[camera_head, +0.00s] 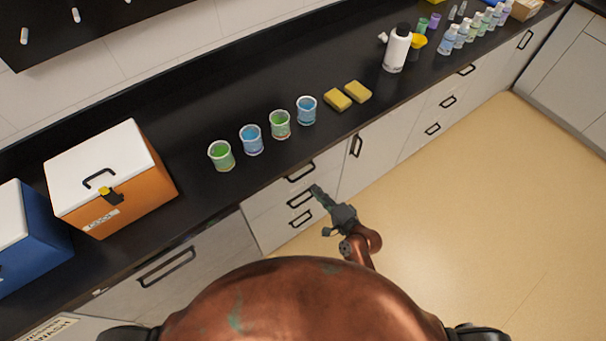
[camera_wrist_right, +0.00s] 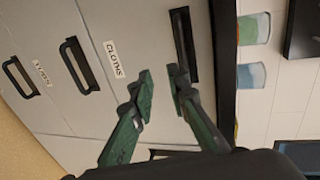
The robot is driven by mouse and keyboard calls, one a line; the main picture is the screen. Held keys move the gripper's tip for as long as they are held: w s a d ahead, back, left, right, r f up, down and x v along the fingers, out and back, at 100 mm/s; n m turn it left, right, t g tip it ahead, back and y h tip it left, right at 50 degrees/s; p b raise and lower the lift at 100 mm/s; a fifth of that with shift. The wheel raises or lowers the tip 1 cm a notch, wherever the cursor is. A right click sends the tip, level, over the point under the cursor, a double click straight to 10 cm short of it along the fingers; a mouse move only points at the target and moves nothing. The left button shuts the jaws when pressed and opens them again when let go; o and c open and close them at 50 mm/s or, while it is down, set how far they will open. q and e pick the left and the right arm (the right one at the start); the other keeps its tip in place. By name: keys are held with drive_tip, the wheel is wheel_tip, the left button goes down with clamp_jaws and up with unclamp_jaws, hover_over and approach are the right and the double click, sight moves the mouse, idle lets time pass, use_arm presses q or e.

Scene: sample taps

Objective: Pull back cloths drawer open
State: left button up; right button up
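In the wrist view, a label reading CLOTHS (camera_wrist_right: 115,60) is on a pale drawer front, between the handle (camera_wrist_right: 184,45) nearest the counter and the middle handle (camera_wrist_right: 77,65). The drawer stack also shows below the green and blue cups in the head view, with its top handle (camera_head: 301,172). The drawers look shut. My right gripper (camera_head: 316,190) is in front of this stack. In the wrist view its two fingers (camera_wrist_right: 162,84) are apart with nothing seen between them, near the handle closest to the counter; contact cannot be told. My left gripper is out of view.
The black counter (camera_head: 200,205) holds cups, yellow sponges (camera_head: 347,95), a white bottle (camera_head: 397,48) and an orange cooler (camera_head: 130,205) beside a blue one (camera_head: 30,245). A cabinet door (camera_head: 370,150) adjoins the stack. The yellow floor (camera_head: 480,220) at right is clear.

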sight(303, 175)
drive_tip(key=shift+y, duration=0.3)
drive_tip(key=w+a, duration=0.1)
drive_tip(key=w, duration=0.1)
drive_tip(key=w+a+r, duration=0.1)
drive_tip(key=w+a, duration=0.3)
drive_tip(key=shift+w+a+r+b, duration=0.15)
drive_tip(key=shift+w+r+b, duration=0.1)
drive_tip(key=shift+b, duration=0.15)
drive_tip(key=shift+s, duration=0.1)
drive_tip(key=shift+c, duration=0.4)
clamp_jaws()
